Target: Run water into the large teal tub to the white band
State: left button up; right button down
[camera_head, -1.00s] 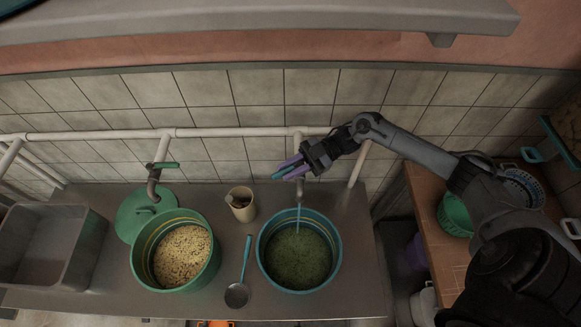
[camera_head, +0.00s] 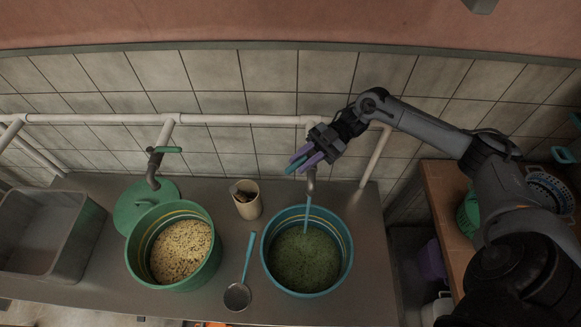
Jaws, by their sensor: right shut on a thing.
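The large teal tub (camera_head: 346,262) stands on the metal counter under the right-hand tap (camera_head: 311,182). A thin stream of water (camera_head: 307,215) runs from the tap into it. Green contents (camera_head: 305,260) lie inside, below pale bands (camera_head: 341,237) on the inner wall. I cannot tell the exact water level against the white band. My right gripper (camera_head: 305,160) is above and behind the tub, its purple fingers shut on the teal tap handle (camera_head: 293,167). The fingers partly hide the handle and tap. My left gripper is not in view.
A green tub (camera_head: 214,262) of pale beans stands left, with a green lid (camera_head: 128,211) behind it. A grey basin (camera_head: 88,235) is far left. A white pipe (camera_head: 240,120) runs along the wall.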

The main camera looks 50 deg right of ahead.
dwell(0.3)
jog(key=c, duration=1.1)
grip_release()
